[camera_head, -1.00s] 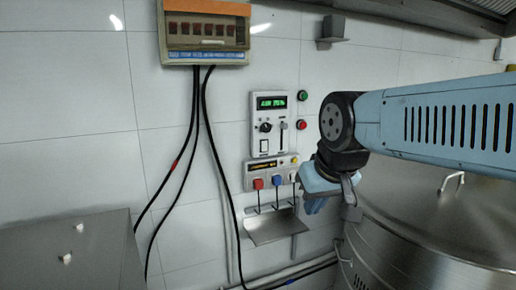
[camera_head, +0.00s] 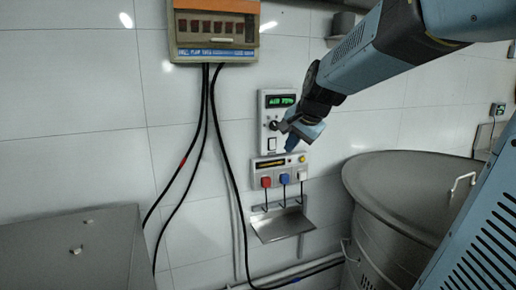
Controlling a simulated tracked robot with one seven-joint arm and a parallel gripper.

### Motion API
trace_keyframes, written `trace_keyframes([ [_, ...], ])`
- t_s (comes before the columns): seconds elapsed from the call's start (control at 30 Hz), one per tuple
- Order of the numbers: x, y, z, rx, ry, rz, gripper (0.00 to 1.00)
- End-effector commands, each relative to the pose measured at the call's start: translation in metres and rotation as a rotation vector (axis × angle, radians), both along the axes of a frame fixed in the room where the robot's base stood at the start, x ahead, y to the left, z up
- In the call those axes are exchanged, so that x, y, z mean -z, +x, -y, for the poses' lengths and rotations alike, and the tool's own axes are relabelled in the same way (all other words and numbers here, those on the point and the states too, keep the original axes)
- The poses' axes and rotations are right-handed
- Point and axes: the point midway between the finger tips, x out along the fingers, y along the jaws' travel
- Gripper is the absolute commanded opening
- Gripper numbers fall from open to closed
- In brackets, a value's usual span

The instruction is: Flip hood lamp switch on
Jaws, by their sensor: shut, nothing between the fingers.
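A white control panel (camera_head: 265,102) with a green lit display is on the tiled wall. A pale rocker switch (camera_head: 272,144) sits low on this panel; its label and position are too small to read, so I cannot tell for sure that it is the hood lamp switch. A dark knob (camera_head: 273,126) shows left of my gripper. My gripper (camera_head: 283,128) is shut and empty, in front of the panel's right side, just above and right of the rocker switch. It hides the panel's slider; whether it touches the panel is unclear.
Below is a socket strip (camera_head: 265,164) with red, blue and white plugs, above a metal shelf (camera_head: 283,226). A breaker box (camera_head: 215,32) with hanging black cables is at upper left. A large steel vat (camera_head: 400,185) stands right, a metal cabinet (camera_head: 75,250) lower left.

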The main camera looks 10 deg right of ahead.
Motion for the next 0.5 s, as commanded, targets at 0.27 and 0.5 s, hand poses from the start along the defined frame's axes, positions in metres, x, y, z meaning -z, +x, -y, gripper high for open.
trace_keyframes([
  [0.27,0.003,0.079,0.026,0.244,0.192,0.019,0.00],
  [0.5,0.009,0.127,0.046,0.403,0.317,0.036,0.00],
])
